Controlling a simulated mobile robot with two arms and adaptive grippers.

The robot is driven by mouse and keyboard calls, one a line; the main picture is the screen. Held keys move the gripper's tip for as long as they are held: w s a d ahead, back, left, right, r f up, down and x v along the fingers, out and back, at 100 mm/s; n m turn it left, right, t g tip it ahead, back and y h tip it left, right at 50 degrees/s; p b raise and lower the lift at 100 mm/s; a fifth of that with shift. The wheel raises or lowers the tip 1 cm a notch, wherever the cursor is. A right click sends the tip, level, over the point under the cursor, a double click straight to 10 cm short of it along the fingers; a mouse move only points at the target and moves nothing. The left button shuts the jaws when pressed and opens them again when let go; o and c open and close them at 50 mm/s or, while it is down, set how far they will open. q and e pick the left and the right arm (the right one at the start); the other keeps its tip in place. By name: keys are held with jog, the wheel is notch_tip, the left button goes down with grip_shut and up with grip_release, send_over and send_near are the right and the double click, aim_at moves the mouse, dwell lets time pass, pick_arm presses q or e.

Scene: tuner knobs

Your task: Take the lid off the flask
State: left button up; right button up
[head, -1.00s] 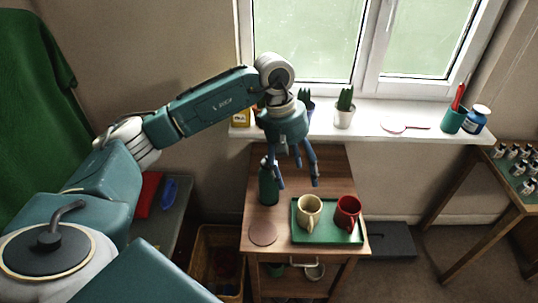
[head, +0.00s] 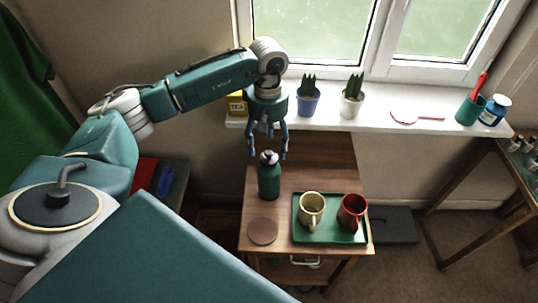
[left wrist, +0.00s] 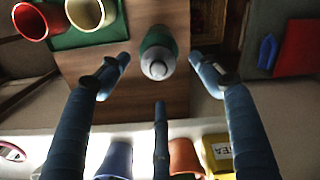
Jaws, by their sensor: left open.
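The flask (head: 269,182) is dark green and stands upright on the small wooden table (head: 285,215). Its lid (head: 268,158) is grey and sits on top of it. My left gripper (head: 268,152) is open, with its fingers pointing down, just above and behind the lid. In the left wrist view the flask (left wrist: 158,40) and its lid (left wrist: 157,66) show from above, between the spread fingers of the left gripper (left wrist: 158,78). No finger visibly touches the lid. My right gripper is not in view.
A green tray (head: 330,236) with a cream mug (head: 311,208) and a red mug (head: 352,211) is right of the flask. A round brown coaster (head: 262,231) lies in front. Potted plants (head: 308,98) and a yellow tea box (head: 237,104) stand on the windowsill (head: 375,118).

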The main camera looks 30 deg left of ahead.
aim_at(269, 152)
pick_arm(q)
notch_tip(269, 152, down, 3)
jog(key=shift+s+d+f+p, duration=0.1)
jog(key=shift+d+f+p, duration=0.1)
jog(key=shift+p, duration=0.4)
jog(key=shift+a+f, duration=0.1)
jog(key=shift+f, duration=0.1)
jog(key=shift+c, duration=1.3)
jog(key=c, duration=0.8)
jog(key=shift+o, duration=0.2)
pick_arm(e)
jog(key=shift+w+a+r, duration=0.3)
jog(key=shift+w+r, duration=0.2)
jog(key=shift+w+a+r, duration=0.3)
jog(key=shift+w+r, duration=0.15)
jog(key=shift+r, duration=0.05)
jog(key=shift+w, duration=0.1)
